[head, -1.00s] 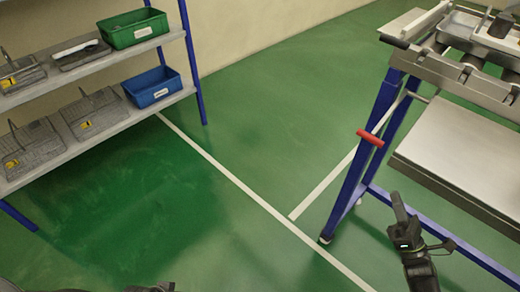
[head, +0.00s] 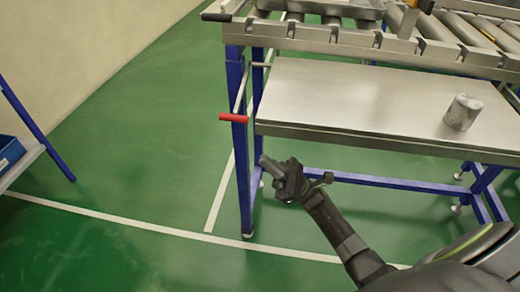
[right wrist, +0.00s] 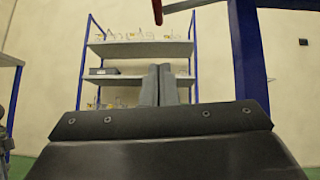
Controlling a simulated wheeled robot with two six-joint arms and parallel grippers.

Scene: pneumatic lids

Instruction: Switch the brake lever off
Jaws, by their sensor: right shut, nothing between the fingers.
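The brake lever has a red handle (head: 233,118) on a thin metal rod, at the left leg of the blue-framed roller table in the head view. In the right wrist view the red handle (right wrist: 186,5) shows at the top edge, partly cut off. My right gripper (head: 264,161) is below and to the right of the red handle in the head view, apart from it. Its two fingers (right wrist: 158,86) are together in the right wrist view, with nothing between them. My left gripper is out of view.
The roller table's blue leg (head: 241,160) stands close to the right gripper. A metal shelf plate (head: 370,100) holds a grey cylinder (head: 463,112). A storage rack shelf (head: 20,165) with a blue bin (head: 8,153) is at the left. Green floor lies open between.

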